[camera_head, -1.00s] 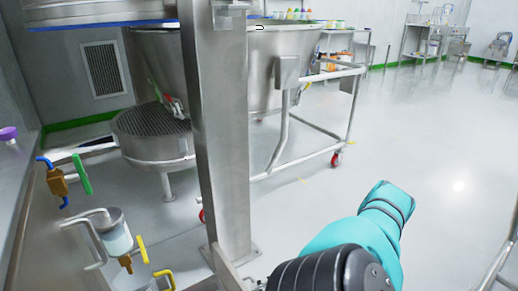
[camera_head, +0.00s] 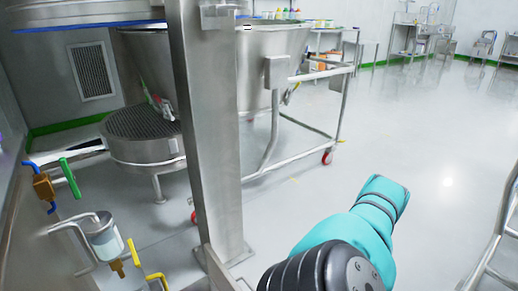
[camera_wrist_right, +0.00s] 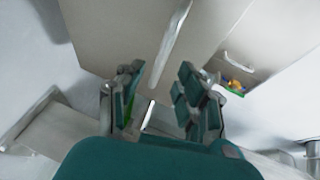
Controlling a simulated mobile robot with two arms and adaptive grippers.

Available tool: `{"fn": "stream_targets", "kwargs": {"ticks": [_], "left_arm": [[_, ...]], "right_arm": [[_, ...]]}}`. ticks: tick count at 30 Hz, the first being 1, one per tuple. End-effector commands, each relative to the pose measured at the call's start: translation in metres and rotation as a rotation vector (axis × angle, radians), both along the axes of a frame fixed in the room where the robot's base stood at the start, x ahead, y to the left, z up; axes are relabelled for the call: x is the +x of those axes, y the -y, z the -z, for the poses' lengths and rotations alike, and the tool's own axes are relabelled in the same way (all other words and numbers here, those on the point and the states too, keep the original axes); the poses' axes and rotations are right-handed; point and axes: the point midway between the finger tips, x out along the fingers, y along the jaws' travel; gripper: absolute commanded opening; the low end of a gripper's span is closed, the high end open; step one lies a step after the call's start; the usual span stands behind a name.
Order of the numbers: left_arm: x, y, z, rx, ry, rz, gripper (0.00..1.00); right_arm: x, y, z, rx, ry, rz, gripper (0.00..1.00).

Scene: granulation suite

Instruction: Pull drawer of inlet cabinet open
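In the right wrist view, my right gripper (camera_wrist_right: 158,85) is open, with nothing visible between its two fingers. Beyond the fingertips is a pale grey-beige cabinet-like front (camera_wrist_right: 115,40) with a long light handle-like bar (camera_wrist_right: 172,42). I cannot tell for sure that this is the inlet cabinet, or whether the fingers touch it. To its right is a recess (camera_wrist_right: 240,70) with small orange, yellow and green items in it. The head view shows no cabinet drawer that I can identify; my teal right arm (camera_head: 360,225) reaches in at the bottom, its gripper hidden. My left gripper is not in view.
A steel post (camera_head: 208,120) stands left of centre, before a steel vessel (camera_head: 255,60) on a wheeled frame (camera_head: 300,160). Pipe fittings with a green valve lever (camera_head: 70,177) are at left. A metal rail (camera_head: 500,225) is at right. Open floor lies between.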

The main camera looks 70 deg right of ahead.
Motion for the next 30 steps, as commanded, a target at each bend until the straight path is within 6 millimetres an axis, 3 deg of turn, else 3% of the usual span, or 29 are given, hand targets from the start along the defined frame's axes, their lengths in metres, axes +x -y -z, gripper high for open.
{"fn": "stream_targets", "kwargs": {"ticks": [3, 10, 30], "left_arm": [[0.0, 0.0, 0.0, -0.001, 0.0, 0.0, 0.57], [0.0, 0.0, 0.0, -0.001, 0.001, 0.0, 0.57], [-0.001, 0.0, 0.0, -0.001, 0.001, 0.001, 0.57]], "right_arm": [[-0.022, 0.014, -0.004, -0.002, -0.004, 0.002, 0.36], [-0.046, 0.029, -0.01, 0.0, -0.001, 0.001, 0.36], [-0.05, 0.032, -0.011, 0.001, 0.0, 0.001, 0.36]]}}
